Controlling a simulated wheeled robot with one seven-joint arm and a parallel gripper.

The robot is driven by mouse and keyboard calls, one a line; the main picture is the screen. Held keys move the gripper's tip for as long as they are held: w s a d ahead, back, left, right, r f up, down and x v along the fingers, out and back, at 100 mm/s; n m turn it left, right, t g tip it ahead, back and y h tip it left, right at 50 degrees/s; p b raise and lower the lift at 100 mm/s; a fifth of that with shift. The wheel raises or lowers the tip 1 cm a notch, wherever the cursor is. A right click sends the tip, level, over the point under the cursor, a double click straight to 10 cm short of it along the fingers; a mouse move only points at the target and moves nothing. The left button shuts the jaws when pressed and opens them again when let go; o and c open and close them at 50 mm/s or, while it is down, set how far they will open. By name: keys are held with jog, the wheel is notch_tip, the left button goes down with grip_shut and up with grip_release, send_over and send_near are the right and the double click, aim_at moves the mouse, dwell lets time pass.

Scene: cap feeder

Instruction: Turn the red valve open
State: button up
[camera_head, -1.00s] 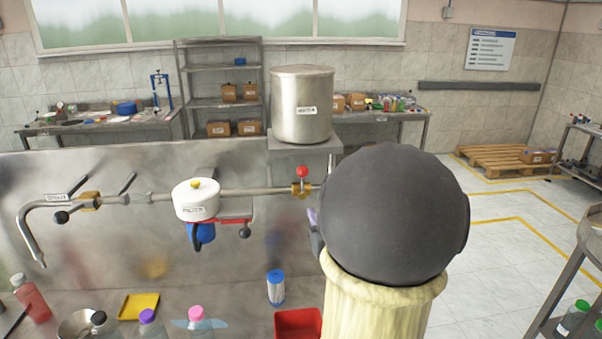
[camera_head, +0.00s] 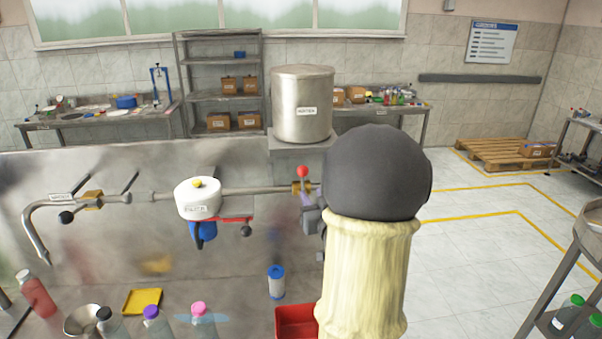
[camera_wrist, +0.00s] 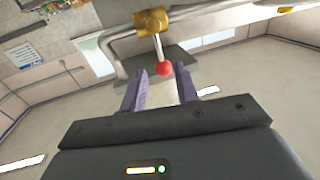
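The red valve is a red ball knob (camera_head: 302,171) on a short lever above a brass valve body (camera_head: 301,187), on the pipe below the steel tank. In the wrist view the red knob (camera_wrist: 164,69) hangs from its lever below the brass body (camera_wrist: 151,22). My gripper (camera_wrist: 160,84) has its two purple fingers apart, with the knob between or just beyond their tips; I cannot tell if they touch it. In the head view my gripper (camera_head: 307,200) is at the brass body, partly hidden by my arm.
The steel tank (camera_head: 302,105) stands on a ledge behind the valve. A white filter housing (camera_head: 198,198) and a black-knobbed lever (camera_head: 246,231) sit left along the pipe. A blue-white cartridge (camera_head: 276,282), a red bin (camera_head: 295,322) and a yellow tray (camera_head: 142,301) are below.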

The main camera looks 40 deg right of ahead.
aim_at(303, 181)
jog(key=p+x, duration=0.4)
jog(key=x, duration=0.6)
jog(key=shift+w+d, duration=0.15)
jog(key=shift+w, duration=0.15)
jog(key=shift+f, duration=0.1)
grip_shut()
